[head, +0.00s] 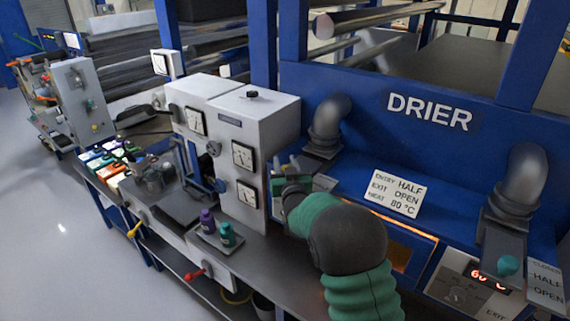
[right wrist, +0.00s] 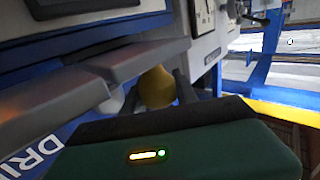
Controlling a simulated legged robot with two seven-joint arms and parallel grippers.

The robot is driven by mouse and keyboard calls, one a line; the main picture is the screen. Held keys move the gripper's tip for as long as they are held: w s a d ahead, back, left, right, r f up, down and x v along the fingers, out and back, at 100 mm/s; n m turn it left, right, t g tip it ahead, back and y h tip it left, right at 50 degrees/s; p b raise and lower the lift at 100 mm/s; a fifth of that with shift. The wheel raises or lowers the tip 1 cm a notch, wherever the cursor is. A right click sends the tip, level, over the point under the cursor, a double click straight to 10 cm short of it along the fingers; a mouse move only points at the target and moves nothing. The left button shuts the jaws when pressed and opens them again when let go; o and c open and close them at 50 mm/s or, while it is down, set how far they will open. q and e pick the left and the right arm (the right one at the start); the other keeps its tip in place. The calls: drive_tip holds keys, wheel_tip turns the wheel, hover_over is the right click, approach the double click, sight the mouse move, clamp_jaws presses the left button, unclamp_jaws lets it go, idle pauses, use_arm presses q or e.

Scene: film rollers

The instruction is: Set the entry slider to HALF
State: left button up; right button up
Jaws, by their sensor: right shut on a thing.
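My right arm reaches over the bench in the head view to the entry duct (head: 330,120). A card (head: 396,194) on the blue drier reads entry HALF, exit OPEN, heat 80 °C. My left gripper is not in view.
The exit duct (head: 520,190) stands at the right, with a teal knob (head: 508,266) and a CLOSED/HALF/OPEN label (head: 546,287). A red display (head: 487,276) appears to read 60 °C. A white gauge cabinet (head: 240,150) stands close left of my gripper. Bottles (head: 226,234) stand on a tray.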

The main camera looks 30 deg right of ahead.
drive_tip(key=shift+f, duration=0.1)
clamp_jaws()
drive_tip(key=shift+a, duration=0.15)
idle(0.6)
drive_tip(key=shift+w+d+f, duration=0.1)
drive_tip(key=shift+d+f, duration=0.05)
drive_tip(key=shift+d, duration=0.05)
drive_tip(key=d+b, duration=0.1)
drive_tip(key=w+d+b, duration=0.1)
drive_tip(key=d, duration=0.1)
drive_tip(key=shift+w, duration=0.15)
drive_tip(key=shift+w+d, duration=0.1)
drive_tip(key=shift+d, duration=0.1)
drive_tip(key=o, duration=0.7)
unclamp_jaws()
drive_tip(key=o, duration=0.4)
drive_tip(key=shift+w, duration=0.1)
